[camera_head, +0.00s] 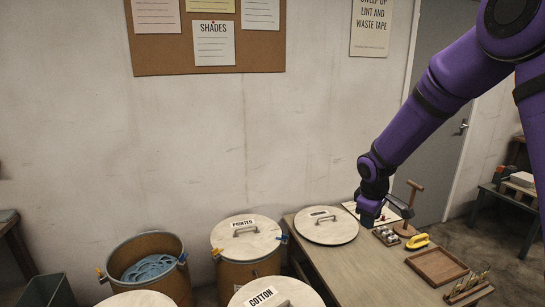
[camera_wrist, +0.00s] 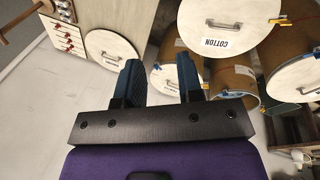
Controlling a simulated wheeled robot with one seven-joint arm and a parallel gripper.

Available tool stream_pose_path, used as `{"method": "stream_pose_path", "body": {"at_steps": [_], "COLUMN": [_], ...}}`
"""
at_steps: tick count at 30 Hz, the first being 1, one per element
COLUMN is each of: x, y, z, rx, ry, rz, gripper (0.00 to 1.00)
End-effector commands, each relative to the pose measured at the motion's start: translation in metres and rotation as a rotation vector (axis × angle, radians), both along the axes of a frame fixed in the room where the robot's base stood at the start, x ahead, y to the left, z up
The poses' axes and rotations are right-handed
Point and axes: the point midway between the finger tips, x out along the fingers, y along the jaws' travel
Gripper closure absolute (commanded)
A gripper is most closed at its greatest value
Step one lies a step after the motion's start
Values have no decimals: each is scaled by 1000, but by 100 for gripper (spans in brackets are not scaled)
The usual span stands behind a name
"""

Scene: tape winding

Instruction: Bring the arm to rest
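My purple arm comes down from the upper right in the head view. My gripper (camera_head: 370,215) hangs above the wooden table (camera_head: 350,262), near a loose round lid and a small holder. In the wrist view my gripper (camera_wrist: 159,76) has its two blue fingers well apart. Nothing shows between them. The fingertips point toward lids and drums.
A loose lid (camera_head: 326,226), a tray (camera_head: 437,266), a yellow tool (camera_head: 417,241) and a wooden stand (camera_head: 409,207) are on the table.

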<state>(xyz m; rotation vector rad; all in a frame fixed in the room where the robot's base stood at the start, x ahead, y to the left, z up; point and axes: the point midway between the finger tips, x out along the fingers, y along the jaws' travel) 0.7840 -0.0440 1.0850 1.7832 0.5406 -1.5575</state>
Motion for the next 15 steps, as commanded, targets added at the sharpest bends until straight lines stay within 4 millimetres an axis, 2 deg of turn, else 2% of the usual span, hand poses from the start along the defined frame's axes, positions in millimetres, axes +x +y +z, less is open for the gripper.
{"method": "stream_pose_path", "body": {"at_steps": [1, 6, 15], "x": [-9, -43, -115], "y": [-3, -11, -21], "z": [21, 76, 153], "rx": [3, 20, 75], "ry": [-21, -66, -143], "rz": [-31, -132, -311], "gripper": [66, 66, 66]}}
